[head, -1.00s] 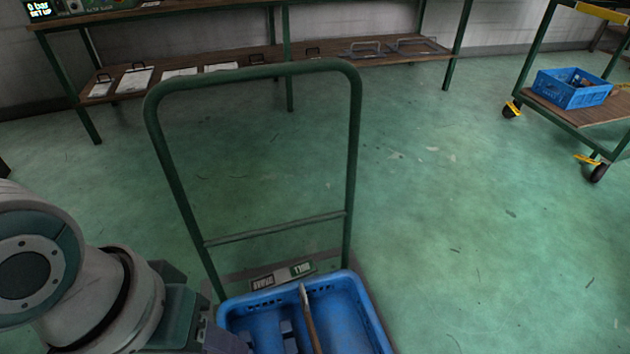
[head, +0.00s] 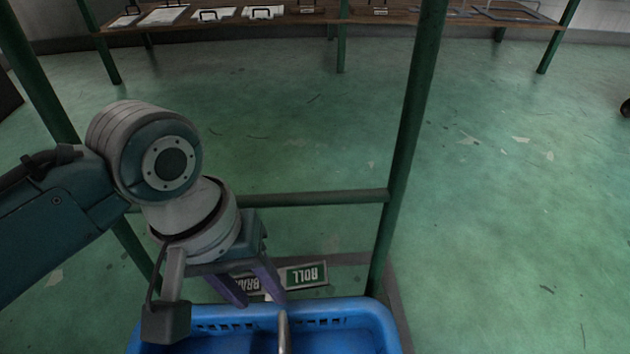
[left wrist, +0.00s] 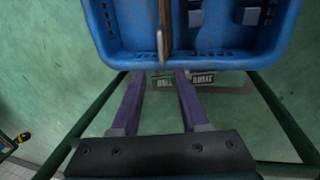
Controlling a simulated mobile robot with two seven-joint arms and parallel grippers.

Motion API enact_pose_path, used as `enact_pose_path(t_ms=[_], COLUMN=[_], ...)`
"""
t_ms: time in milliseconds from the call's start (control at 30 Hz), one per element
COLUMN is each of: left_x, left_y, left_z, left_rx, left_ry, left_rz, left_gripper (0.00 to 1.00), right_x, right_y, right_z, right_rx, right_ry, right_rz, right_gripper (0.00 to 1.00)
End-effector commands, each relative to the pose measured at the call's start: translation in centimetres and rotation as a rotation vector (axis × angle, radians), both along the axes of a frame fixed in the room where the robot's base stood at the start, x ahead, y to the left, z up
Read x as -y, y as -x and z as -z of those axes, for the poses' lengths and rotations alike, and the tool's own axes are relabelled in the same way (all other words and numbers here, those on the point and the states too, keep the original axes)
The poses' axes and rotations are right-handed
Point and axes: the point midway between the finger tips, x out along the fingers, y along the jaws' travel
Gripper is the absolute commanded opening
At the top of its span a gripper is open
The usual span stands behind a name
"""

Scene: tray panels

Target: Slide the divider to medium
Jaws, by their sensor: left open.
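The divider is a thin brown upright panel with a pale metal end. In the head view only its end (head: 284,332) shows, at the bottom edge; in the left wrist view it (left wrist: 164,30) runs lengthwise in the blue crate (head: 350,305). The crate also shows in the left wrist view (left wrist: 110,40). My left gripper (head: 260,299), with purple fingers, is open and empty at the crate's far rim. In the left wrist view its fingertips (left wrist: 160,75) lie on either side of the divider's line, apart from the divider. My right gripper is not in view.
The crate stands on a trolley with a green tube handle (head: 402,150) and a crossbar (head: 310,198). A plate marked ROLL (head: 303,275) and BRAKE lies beyond the crate. Grey blocks (left wrist: 250,16) sit in the crate.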

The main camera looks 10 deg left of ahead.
Motion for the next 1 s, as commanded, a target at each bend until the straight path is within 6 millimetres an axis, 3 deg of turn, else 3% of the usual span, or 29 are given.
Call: enact_pose_path(t_ms=[200, 433, 900, 1000], left_x=[0.7, 1.4, 1.7, 1.7], left_y=[-0.2, -0.4, -0.5, -0.5], left_z=[4.6, 8.0, 8.8, 8.8], left_rx=[0.001, 0.001, 0.001, 0.001], left_ry=[0.0, -0.001, -0.001, -0.001], left_rz=[0.001, 0.001, 0.001, 0.001], left_gripper=[0.45, 0.45, 0.45, 0.35], right_x=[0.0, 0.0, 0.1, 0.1], right_y=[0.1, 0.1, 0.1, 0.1], right_z=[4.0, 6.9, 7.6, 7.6], right_rx=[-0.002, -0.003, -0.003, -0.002], right_ry=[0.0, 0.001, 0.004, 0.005], right_rz=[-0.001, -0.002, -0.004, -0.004], right_gripper=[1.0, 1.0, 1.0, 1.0])
